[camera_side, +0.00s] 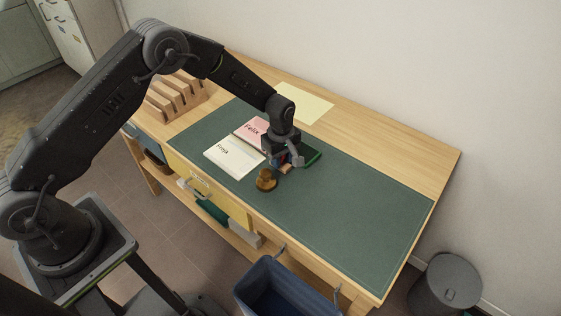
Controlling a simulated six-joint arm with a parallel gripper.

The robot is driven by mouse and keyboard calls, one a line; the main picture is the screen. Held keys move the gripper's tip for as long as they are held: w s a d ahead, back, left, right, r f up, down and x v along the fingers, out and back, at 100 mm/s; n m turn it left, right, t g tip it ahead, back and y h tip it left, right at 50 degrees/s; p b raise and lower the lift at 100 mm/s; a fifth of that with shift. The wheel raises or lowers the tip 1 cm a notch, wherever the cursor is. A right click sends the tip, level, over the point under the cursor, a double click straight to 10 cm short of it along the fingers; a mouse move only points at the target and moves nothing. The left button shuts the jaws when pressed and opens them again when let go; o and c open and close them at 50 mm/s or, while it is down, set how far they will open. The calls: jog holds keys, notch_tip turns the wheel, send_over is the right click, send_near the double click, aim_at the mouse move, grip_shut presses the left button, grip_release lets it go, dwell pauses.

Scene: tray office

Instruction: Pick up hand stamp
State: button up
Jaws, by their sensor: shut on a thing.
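My gripper (284,158) points down over the green desk mat, near the middle of the desk. It is shut on a small item, mostly hidden by the fingers, which I take to be the hand stamp (286,169). A wood-coloured part of it shows below the fingers, low over the mat. I cannot tell whether it touches the mat. A flat dark green item (311,156), like an ink pad, lies just right of my gripper, partly hidden behind it.
A rounded brown object (266,181) stands close in front of my gripper. A white booklet (234,157) and a pink one (250,130) lie to its left. A wooden rack (175,97) and yellow sheet (304,103) are behind. The mat's right side (370,210) is clear.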

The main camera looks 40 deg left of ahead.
jog(key=c, duration=0.3)
jog(key=shift+r, duration=0.45)
jog(key=r, duration=0.3)
jog(key=shift+s+a+r, duration=0.1)
jog(key=shift+a+r, duration=0.25)
jog(key=shift+r, duration=0.05)
jog(key=s+a+r, duration=0.4)
jog(key=a+r, duration=0.2)
jog(key=a, duration=0.4)
jog(key=shift+r, duration=0.15)
jog(key=shift+a, duration=0.1)
